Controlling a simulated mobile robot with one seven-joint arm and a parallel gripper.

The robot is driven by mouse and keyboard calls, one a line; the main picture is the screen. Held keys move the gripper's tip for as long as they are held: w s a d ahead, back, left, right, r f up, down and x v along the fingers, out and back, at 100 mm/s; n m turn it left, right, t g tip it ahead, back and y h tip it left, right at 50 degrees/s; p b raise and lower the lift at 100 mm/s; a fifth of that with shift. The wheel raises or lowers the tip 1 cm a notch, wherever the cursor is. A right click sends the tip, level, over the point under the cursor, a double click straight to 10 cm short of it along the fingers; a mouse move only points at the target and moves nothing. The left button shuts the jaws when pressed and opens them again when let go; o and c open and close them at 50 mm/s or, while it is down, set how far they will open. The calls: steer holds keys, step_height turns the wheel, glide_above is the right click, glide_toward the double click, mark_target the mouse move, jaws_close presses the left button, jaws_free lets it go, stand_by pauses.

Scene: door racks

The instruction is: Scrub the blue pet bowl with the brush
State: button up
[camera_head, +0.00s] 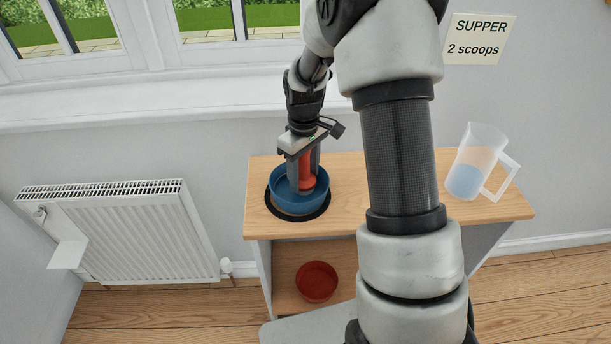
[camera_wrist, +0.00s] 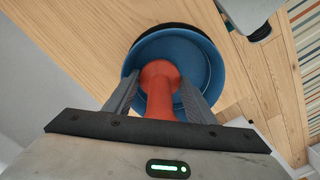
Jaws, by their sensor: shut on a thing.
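The blue pet bowl (camera_head: 287,199) sits on a round black mat (camera_head: 273,213) at the left of the wooden cabinet top. My gripper (camera_head: 304,172) points down into the bowl, shut on the orange-red brush (camera_head: 307,170). In the wrist view the brush (camera_wrist: 159,90) stands between the two fingers (camera_wrist: 158,97), its lower end inside the blue bowl (camera_wrist: 207,62). The bristles are hidden, so I cannot tell whether they touch the bowl's floor.
A clear jug (camera_head: 476,163) with some blue liquid stands at the right of the cabinet top (camera_head: 336,166). A red bowl (camera_head: 316,282) is on the shelf below. A white radiator (camera_head: 115,230) is at left. A note (camera_head: 479,38) reading "SUPPER 2 scoops" is on the wall.

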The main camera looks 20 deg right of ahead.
steer(key=shift+w+a, duration=0.6)
steer(key=shift+a, duration=0.3)
steer(key=shift+s+a+f, duration=0.1)
steer(key=shift+s+a, duration=0.4)
steer(key=shift+a, duration=0.35)
steer(key=shift+s+a, duration=0.1)
steer(key=shift+s, duration=1.05)
steer(key=shift+s+d+f, duration=0.1)
steer(key=shift+s+d, duration=0.55)
steer(key=shift+d, duration=0.25)
step_height(320, 180, up, 6)
steer(key=p, duration=0.4)
steer(key=shift+w, duration=0.1)
